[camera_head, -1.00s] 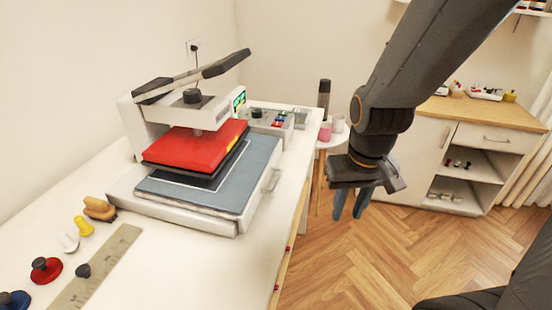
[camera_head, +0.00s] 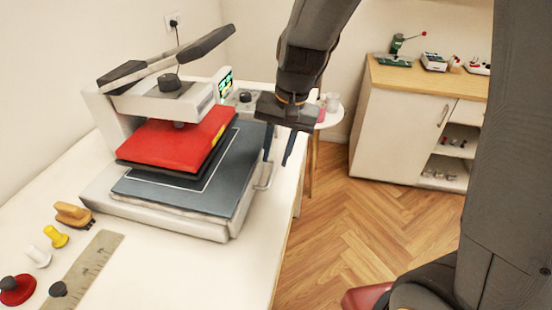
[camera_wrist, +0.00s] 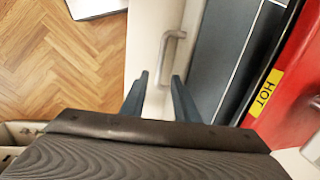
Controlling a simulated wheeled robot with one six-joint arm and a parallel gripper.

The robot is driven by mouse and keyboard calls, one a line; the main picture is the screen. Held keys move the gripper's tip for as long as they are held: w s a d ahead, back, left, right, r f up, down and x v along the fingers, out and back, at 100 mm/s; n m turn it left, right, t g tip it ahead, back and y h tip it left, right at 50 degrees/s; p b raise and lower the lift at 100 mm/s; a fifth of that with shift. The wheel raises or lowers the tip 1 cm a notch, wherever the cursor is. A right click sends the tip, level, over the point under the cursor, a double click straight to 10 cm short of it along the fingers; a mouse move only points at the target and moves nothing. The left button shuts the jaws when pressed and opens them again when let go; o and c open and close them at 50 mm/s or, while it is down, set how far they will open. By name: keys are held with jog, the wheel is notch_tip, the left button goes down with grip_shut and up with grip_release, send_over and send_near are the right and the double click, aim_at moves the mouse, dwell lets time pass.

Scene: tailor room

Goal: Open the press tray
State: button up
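The heat press stands on the white table with its tray (camera_head: 225,190) under the raised red plate (camera_head: 180,140). The tray is a blue-grey pad on a white base. Its metal handle (camera_head: 268,174) is on the right side, facing the table's edge. My gripper (camera_head: 278,160) is open and empty, near and above the handle. In the wrist view the handle (camera_wrist: 172,52) shows just ahead of and between the two parted fingertips of my gripper (camera_wrist: 160,76), with no visible contact. The plate with a yellow HOT label (camera_wrist: 265,93) is at the right there.
A wooden ruler (camera_head: 85,270) and several small knobbed tools lie on the table's front left. A round white side table (camera_head: 330,118) with cups stands behind my gripper. A cabinet (camera_head: 395,135) is at the back right. The wood floor (camera_head: 340,225) right of the table is clear.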

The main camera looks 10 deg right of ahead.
jog(key=shift+a+f, duration=0.2)
jog(key=shift+f, duration=1.05)
jog(key=shift+c, duration=0.4)
grip_shut()
jog(key=shift+w, duration=0.1)
